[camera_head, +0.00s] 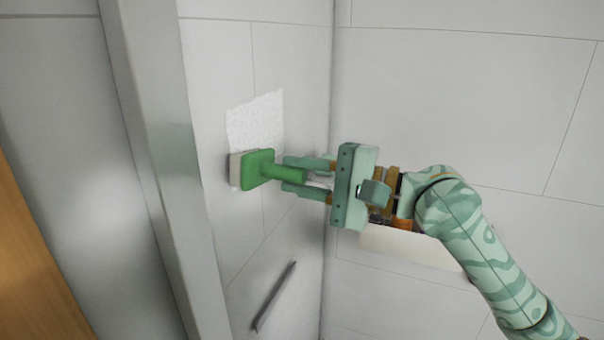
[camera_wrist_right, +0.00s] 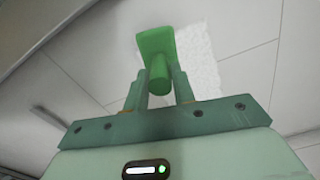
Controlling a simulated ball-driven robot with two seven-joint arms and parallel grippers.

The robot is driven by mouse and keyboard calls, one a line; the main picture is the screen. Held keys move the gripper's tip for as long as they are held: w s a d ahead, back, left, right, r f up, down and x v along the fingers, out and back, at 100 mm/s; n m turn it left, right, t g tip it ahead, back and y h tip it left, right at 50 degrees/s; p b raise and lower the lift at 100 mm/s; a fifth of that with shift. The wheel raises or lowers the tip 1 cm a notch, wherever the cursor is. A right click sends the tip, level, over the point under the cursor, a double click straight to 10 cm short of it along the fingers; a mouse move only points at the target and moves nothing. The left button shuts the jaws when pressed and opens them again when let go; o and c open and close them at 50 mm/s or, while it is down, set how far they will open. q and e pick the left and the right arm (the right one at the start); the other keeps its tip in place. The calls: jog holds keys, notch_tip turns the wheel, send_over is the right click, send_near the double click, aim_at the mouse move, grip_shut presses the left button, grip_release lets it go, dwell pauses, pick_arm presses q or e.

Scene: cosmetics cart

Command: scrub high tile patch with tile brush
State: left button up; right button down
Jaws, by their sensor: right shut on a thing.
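The tile brush (camera_head: 257,168) is green with a pale pad on its wall side. My right gripper (camera_head: 296,173) is shut on its handle, and the brush points left toward the tiled wall. The tile patch (camera_head: 256,119) is a rough whitish area on that wall. The brush head is at the patch's lower edge and appears to touch the wall there. In the right wrist view the green brush (camera_wrist_right: 157,60) stands out between the fingers, with the patch (camera_wrist_right: 196,62) behind it. My left gripper is not in view.
A grey vertical post (camera_head: 150,150) stands left of the patch. A dark bar (camera_head: 274,296) is fixed on the wall below. A pale ledge (camera_head: 405,247) shows behind my right arm. A wooden surface (camera_head: 30,270) is at the far left.

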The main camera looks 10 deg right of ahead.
jog(key=shift+p+x, duration=0.65)
jog(key=shift+x, duration=0.1)
